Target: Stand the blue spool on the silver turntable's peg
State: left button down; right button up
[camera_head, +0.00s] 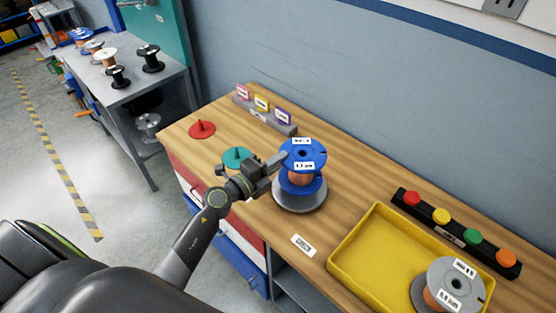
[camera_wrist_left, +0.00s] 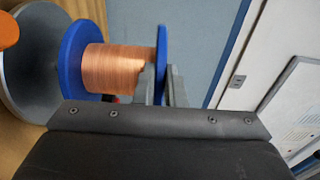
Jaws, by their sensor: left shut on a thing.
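The blue spool (camera_head: 304,157), wound with copper wire, stands upright over the silver turntable (camera_head: 298,203). My left gripper (camera_head: 283,160) comes in from the left and is shut on the spool's upper flange. In the left wrist view, the spool (camera_wrist_left: 72,62) lies sideways in the picture, with its lower flange close to the grey turntable disc (camera_wrist_left: 28,85). The turntable's peg is hidden by the spool. I cannot tell whether the lower flange rests on the disc. My right gripper is not in view.
A red turntable (camera_head: 202,129) and a teal turntable (camera_head: 236,156) stand to the left. A yellow tray (camera_head: 370,235) holding a grey spool (camera_head: 450,283) is at the right, before a black bar (camera_head: 455,233) of coloured buttons. A grey card holder (camera_head: 265,115) is behind.

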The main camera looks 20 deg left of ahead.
pick_arm(q)
notch_tip(320, 180, down, 2)
jog(key=shift+f+b, duration=0.15)
jog(key=shift+b, duration=0.6)
dwell(0.6)
jog(key=shift+f, duration=0.2)
jog(key=shift+f+b, duration=0.55)
jog(key=shift+f, duration=0.2)
jog(key=shift+s+f, duration=0.15)
jog(key=shift+f, duration=0.1)
dwell(0.5)
jog(key=c, duration=1.4)
grip_release()
jog(key=shift+c, duration=0.2)
